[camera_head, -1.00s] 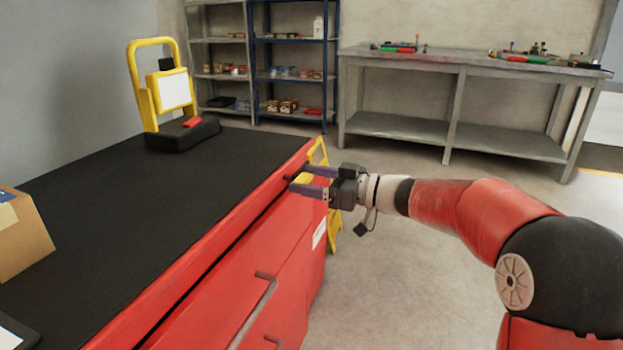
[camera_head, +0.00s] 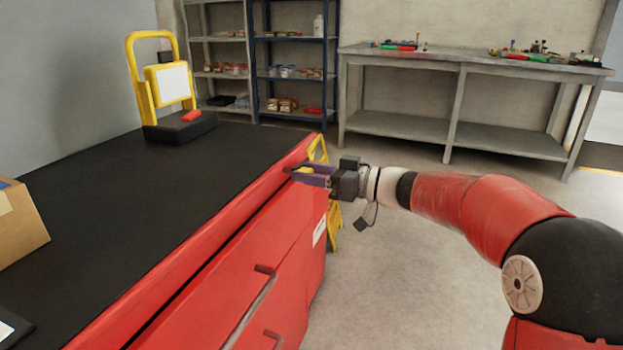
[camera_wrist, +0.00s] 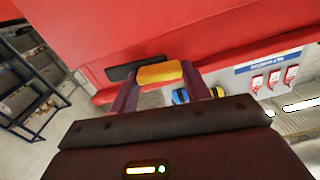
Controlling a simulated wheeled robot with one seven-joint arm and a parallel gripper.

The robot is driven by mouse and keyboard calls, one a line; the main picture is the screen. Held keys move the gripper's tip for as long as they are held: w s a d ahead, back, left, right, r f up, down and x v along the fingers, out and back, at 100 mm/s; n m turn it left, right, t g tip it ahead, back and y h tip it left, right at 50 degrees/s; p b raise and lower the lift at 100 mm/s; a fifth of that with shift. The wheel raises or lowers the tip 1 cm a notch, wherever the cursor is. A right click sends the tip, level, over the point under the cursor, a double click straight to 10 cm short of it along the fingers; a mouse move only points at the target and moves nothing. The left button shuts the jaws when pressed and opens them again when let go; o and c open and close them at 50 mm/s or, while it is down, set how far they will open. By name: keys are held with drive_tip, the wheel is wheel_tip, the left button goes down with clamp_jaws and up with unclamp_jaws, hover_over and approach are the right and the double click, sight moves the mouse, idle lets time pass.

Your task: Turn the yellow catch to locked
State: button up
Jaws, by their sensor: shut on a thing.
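The yellow catch (camera_wrist: 160,73) sits on the red cabinet's side, at a dark plate (camera_wrist: 122,72). My gripper (camera_wrist: 165,88) is shut on the catch, with one finger on each side of it in the wrist view. In the head view my gripper (camera_head: 308,176) is at the far end of the cabinet's front edge, and its fingers hide most of the catch. The jaws look rolled, one finger nearly in front of the other. I cannot read any locked or unlocked mark.
The red cabinet (camera_head: 215,255) has a black top and protruding drawer handles (camera_head: 262,300). A yellow folding stand (camera_head: 334,225) is close behind my gripper. A cardboard box (camera_head: 25,232) lies on the cabinet top. Open floor (camera_head: 400,300) is to the right; a grey workbench (camera_head: 470,62) stands behind.

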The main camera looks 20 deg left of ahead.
drive_tip(key=shift+w+f+m+b, duration=0.15)
drive_tip(key=shift+m+b, duration=1)
drive_tip(key=shift+m, duration=2.95)
drive_tip(key=shift+w+f+m+b, duration=0.1)
drive_tip(key=shift+m+b, duration=1)
drive_tip(key=shift+m, duration=3)
drive_tip(key=o, duration=1.4)
drive_tip(key=shift+d, duration=0.15)
drive_tip(key=d, duration=0.7)
drive_tip(key=shift+s+d, duration=0.3)
